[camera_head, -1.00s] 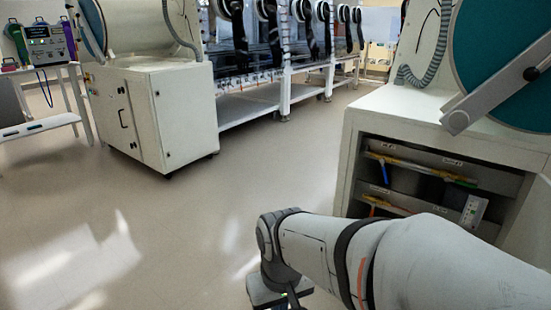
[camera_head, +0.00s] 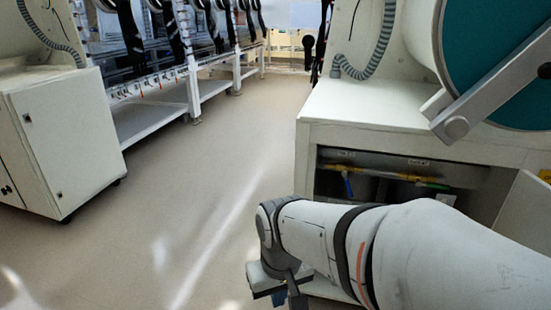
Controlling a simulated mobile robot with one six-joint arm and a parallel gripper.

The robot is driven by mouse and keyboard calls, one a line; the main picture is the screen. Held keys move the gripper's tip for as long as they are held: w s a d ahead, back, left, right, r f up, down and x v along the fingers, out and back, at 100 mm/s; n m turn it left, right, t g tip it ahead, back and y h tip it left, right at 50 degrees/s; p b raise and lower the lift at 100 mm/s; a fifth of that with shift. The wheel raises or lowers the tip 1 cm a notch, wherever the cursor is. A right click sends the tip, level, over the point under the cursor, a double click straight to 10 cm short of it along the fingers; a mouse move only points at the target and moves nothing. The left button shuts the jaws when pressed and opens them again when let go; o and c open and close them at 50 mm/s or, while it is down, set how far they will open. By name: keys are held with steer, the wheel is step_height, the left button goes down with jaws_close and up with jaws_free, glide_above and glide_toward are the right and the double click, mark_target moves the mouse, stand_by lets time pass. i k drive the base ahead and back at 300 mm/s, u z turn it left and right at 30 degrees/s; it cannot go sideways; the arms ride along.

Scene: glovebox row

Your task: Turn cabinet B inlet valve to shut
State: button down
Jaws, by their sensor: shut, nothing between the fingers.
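An open white cabinet (camera_head: 308,160) stands at the right, under a large teal round port. Inside its dark compartment runs a yellow pipe (camera_head: 375,172) with a blue valve handle (camera_head: 347,186) hanging down at an angle from it. Further right is a green-yellow stretch of pipe (camera_head: 432,185). Small labels above the pipe are too small to read, so I cannot tell which one marks the cabinet B inlet. My gripper (camera_head: 288,297) is at the bottom, shut and empty, in front of the cabinet and apart from the valves. My arm hides the lower compartment.
An open cabinet door (camera_head: 524,215) stands at the far right. A white cabinet (camera_head: 70,140) stands at the left. A row of glovebox benches with black gloves runs along the back left. The floor (camera_head: 190,200) between is clear.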

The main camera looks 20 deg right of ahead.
mark_target(348, 184)
steer(key=z, duration=0.1)
steer(key=i, duration=0.35)
steer(key=z, duration=0.45)
steer(key=k, duration=0.8)
steer(key=z, duration=0.2)
steer(key=i, duration=0.8)
steer(key=u, duration=0.05)
